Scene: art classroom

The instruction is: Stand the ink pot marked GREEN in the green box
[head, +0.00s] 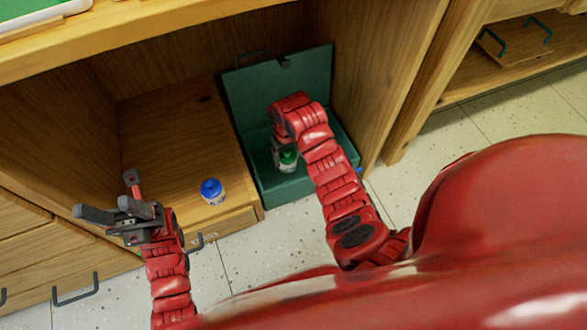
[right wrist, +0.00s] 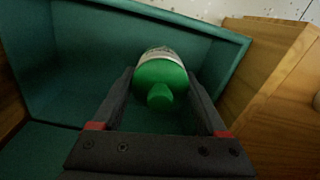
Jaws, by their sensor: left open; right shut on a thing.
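The green ink pot (head: 288,160), with a green cap and a pale label, is between the fingers of my right gripper (head: 280,160). In the right wrist view the pot (right wrist: 160,75) shows cap towards the camera, with the gripper (right wrist: 165,100) shut on it. The green box (head: 285,188) stands open with its lid (head: 310,75) raised at the back. The pot is inside or just above the box's front part; whether it touches the floor of the box I cannot tell. My left gripper (head: 122,212) is open and empty, left of the blue pot.
A blue-capped ink pot (head: 212,191) stands on the wooden cabinet shelf (head: 180,150), left of the green box. The cabinet's right side wall (head: 385,80) rises close to the box. A drawer handle (head: 77,290) sticks out at lower left.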

